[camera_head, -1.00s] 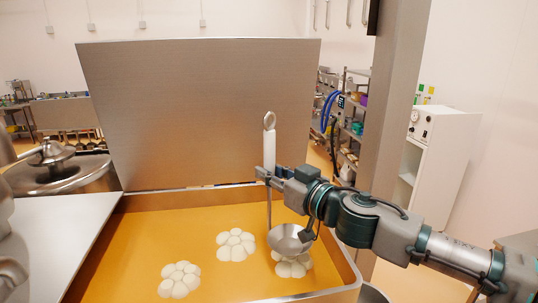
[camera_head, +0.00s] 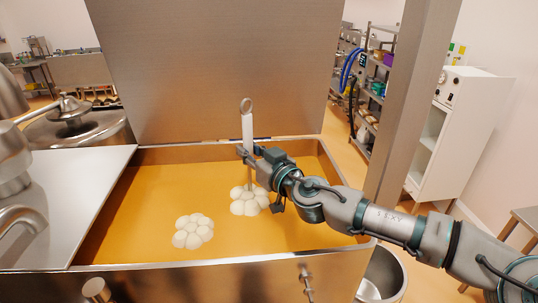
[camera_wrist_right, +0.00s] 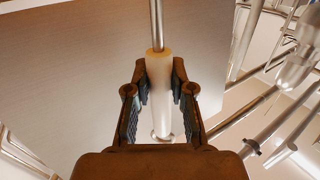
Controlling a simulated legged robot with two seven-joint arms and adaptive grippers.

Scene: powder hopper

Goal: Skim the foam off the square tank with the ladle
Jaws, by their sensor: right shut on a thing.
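The square tank (camera_head: 178,255) is steel and holds an orange-yellow liquid (camera_head: 140,205). Two white foam clumps show on it: one left of centre (camera_head: 193,231) and one near the middle (camera_head: 249,203). My right gripper (camera_head: 247,155) is shut on the ladle's white handle (camera_head: 247,130) and holds the ladle upright over the tank. The handle also shows between the fingers (camera_wrist_right: 160,95) in the right wrist view. The ladle's rod runs down to the middle clump. Its bowl is not visible. My left gripper is not in view.
A tall steel lid (camera_head: 210,70) stands open behind the tank. A bare steel worktop (camera_head: 75,195) lies on the left, with a round lidded vessel (camera_head: 75,130) behind it. A steel post (camera_head: 410,100) rises on the right. A metal bucket (camera_head: 383,270) stands at front right.

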